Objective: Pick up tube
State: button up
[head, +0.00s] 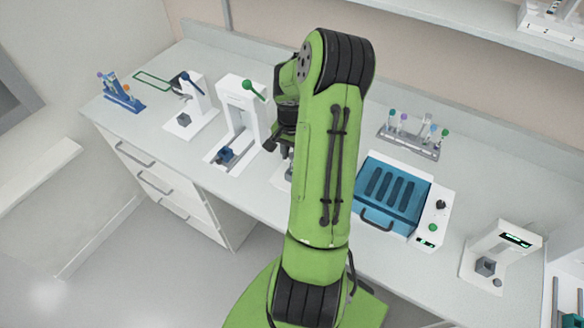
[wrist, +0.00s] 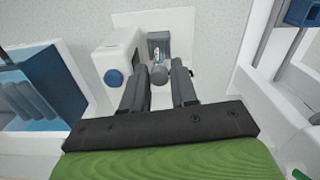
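My gripper (wrist: 160,78) is open in the wrist view, its two dark fingers apart. Between the fingertips shows a small grey, rounded thing (wrist: 158,73), perhaps the cap of a tube, at a grey holder (wrist: 159,43) on a white station (wrist: 120,52) with a blue knob. I cannot tell whether the fingers touch it. In the head view my gripper (head: 276,142) is partly behind my arm, and that station is mostly hidden. Other capped tubes stand in a blue rack (head: 124,100) at the far left and a grey rack (head: 408,146) at the back right.
White devices with levers stand left of my arm, one with a blue lever (head: 197,105) and one with a green lever (head: 241,112). A blue-lidded box (head: 397,190) is on the right, then a device with a display (head: 503,250). A shelf (head: 480,28) runs above.

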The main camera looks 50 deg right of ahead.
notch_tip(320, 180, down, 4)
jog(key=shift+d+r, duration=0.15)
jog(key=shift+r, duration=0.1)
jog(key=c, duration=0.5)
jog(key=shift+r, duration=0.15)
notch_tip(320, 180, up, 10)
jog(key=shift+f, duration=0.1)
jog(key=shift+f+b, duration=3.65)
jog(key=shift+f, duration=1.1)
